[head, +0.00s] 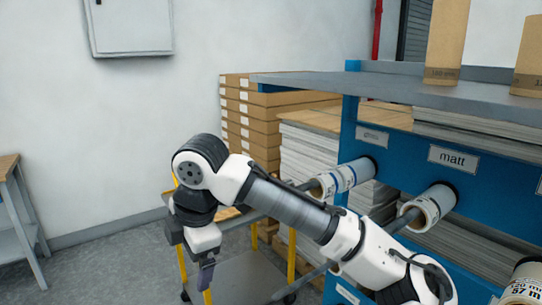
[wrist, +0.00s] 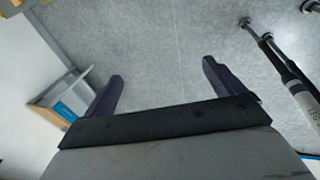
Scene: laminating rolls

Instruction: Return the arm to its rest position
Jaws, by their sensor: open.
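My arm reaches across the head view from the lower right, bent at the elbow. My gripper (head: 205,274) hangs downward at the arm's left end, in front of a trolley with yellow posts. In the wrist view my gripper (wrist: 160,84) shows two dark fingers set wide apart. Nothing is between them, only grey floor beyond.
A blue rack (head: 395,147) labelled "matt" stands at right, with rolls (head: 428,208) on pegs sticking out close behind my arm. A trolley (head: 245,284) is beside my gripper. Stacked boxes (head: 240,118) stand behind. A table (head: 18,225) is far left; floor (head: 110,265) between is clear.

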